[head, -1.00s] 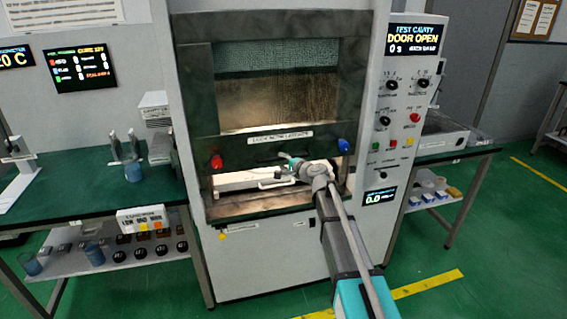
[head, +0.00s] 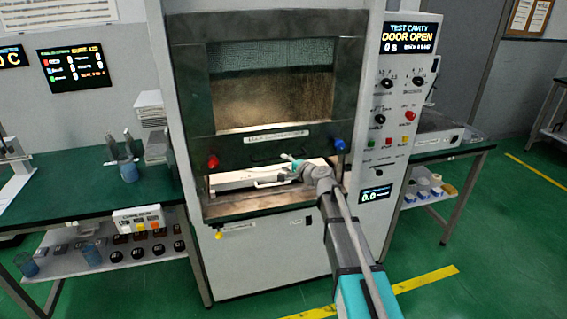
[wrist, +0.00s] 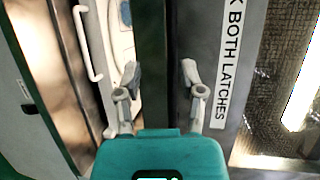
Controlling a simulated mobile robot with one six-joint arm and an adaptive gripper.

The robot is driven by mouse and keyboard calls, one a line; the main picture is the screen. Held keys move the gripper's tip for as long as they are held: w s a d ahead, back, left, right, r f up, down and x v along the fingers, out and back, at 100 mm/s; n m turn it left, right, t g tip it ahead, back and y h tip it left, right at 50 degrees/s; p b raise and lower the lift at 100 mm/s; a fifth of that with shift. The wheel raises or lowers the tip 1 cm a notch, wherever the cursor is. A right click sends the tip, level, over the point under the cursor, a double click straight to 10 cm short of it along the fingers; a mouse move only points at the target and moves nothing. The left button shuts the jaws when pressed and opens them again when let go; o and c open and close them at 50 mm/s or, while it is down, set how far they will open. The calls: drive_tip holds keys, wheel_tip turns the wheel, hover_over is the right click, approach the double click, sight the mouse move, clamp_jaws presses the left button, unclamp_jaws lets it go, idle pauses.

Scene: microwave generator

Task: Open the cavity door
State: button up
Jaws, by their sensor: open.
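The cavity door (head: 262,151) is a dark-framed panel with a mesh window, on the front of the white cabinet. It stands raised, with a lit gap below its lower edge. It has a red knob (head: 213,162), a blue knob (head: 340,145) and a white label (wrist: 229,60) reading "BOTH LATCHES" in part. My gripper (head: 290,158) is at the door's lower edge, right of centre. In the wrist view my gripper (wrist: 159,76) is open, one finger over the gap side and one over the dark door frame. I cannot tell whether it touches the door.
A white tray with a handle (head: 272,182) sits inside the gap. The control panel screen (head: 408,38) reads "DOOR OPEN". A green bench (head: 70,190) with a beaker stands left, another table (head: 440,153) right. Green floor is clear in front.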

drive_tip(key=p+v, duration=0.2)
drive_tip(key=v, duration=1)
idle(1.4)
idle(0.5)
drive_tip(key=m+t+h+b, duration=0.8)
drive_tip(key=h+b, duration=0.2)
approach(280, 158)
drive_tip(key=s+f, duration=0.1)
drive_tip(key=s, duration=0.1)
drive_tip(key=shift+s+a+m+h+b, duration=0.4)
drive_tip(key=shift+s+a+m+h, duration=0.25)
drive_tip(key=shift+h, duration=0.45)
drive_tip(key=shift+w, duration=0.1)
drive_tip(key=p+x, duration=0.2)
drive_tip(key=x, duration=1.1)
drive_tip(key=shift+w, duration=0.4)
